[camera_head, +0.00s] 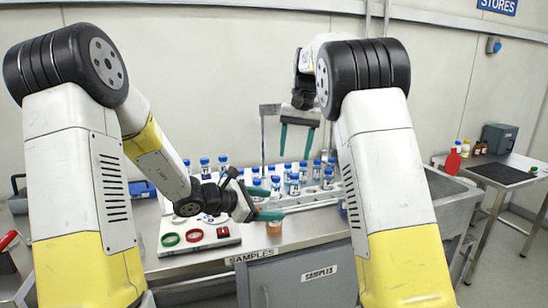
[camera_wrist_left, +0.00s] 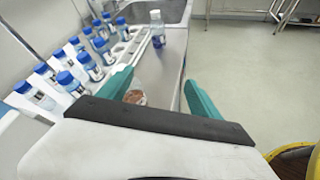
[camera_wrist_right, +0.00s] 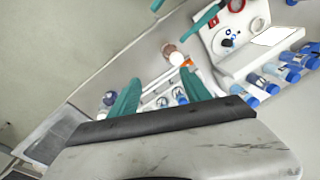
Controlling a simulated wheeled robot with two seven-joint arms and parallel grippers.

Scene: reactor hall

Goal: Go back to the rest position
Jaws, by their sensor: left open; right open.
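My left gripper (camera_head: 268,207) is open, low over the front of the sample bench, with its teal fingers pointing right. A small clear jar with brown contents (camera_head: 274,227) stands on the bench just below these fingers. In the left wrist view the jar (camera_wrist_left: 135,96) shows beside the left-hand finger, partly hidden by the gripper; I cannot tell if they touch. My right gripper (camera_head: 297,138) is open and empty, pointing down above the rack of bottles. In the right wrist view its fingers (camera_wrist_right: 160,92) have the jar (camera_wrist_right: 174,56) beyond them.
Several blue-capped bottles (camera_head: 293,184) stand in rows behind the left gripper. A white panel with green and red rings (camera_head: 195,235) lies left of it. The air around the right gripper looks clear.

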